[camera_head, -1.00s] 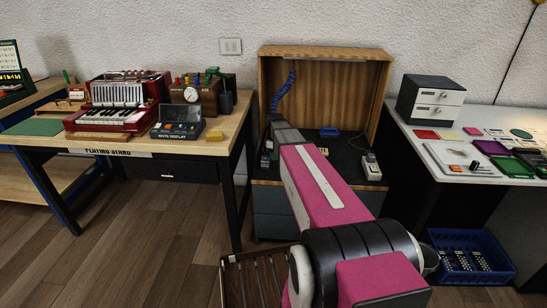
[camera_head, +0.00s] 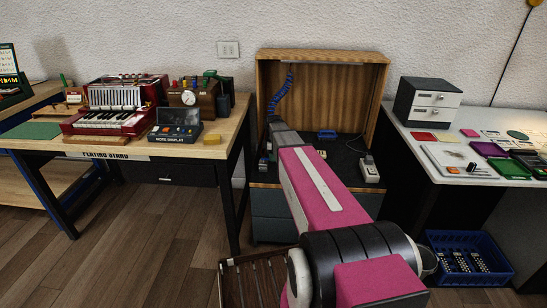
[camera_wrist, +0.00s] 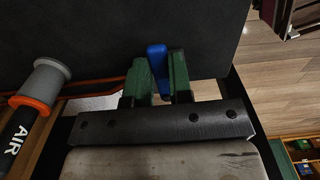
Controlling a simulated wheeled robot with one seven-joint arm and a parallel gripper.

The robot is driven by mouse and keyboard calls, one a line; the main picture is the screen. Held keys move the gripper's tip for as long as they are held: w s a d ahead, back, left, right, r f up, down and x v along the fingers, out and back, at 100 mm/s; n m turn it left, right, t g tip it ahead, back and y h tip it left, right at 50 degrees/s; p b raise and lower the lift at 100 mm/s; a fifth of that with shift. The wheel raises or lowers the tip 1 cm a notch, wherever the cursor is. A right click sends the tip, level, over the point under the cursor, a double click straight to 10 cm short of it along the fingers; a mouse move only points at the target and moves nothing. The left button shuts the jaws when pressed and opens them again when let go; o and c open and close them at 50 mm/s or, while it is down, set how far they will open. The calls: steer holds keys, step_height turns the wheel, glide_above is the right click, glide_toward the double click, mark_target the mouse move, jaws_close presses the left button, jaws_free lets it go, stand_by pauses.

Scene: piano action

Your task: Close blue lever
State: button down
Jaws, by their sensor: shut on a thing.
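The blue lever (camera_wrist: 157,66) shows in the wrist view as a blue upright piece between the two green fingers of my gripper (camera_wrist: 158,76). The fingers are shut on it, and its lower part is partly hidden between them. A dark flat panel lies behind it. In the head view my pink arm reaches toward the open wooden cabinet (camera_head: 345,78), and its end is at the cabinet's left side. The gripped lever cannot be made out clearly there.
A grey and orange fitting (camera_wrist: 42,82) with a black tube marked AIR is left of my gripper. A coiled blue hose (camera_head: 279,94) hangs inside the cabinet. A table with a red keyboard (camera_head: 108,122) stands left, a white-topped table (camera_head: 455,180) right, and a blue crate (camera_head: 468,262) below.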

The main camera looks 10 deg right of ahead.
steer(key=c, duration=1)
jaws_free()
steer(key=shift+r, duration=0.15)
step_height(320, 180, up, 11)
steer(key=shift+f, duration=0.2)
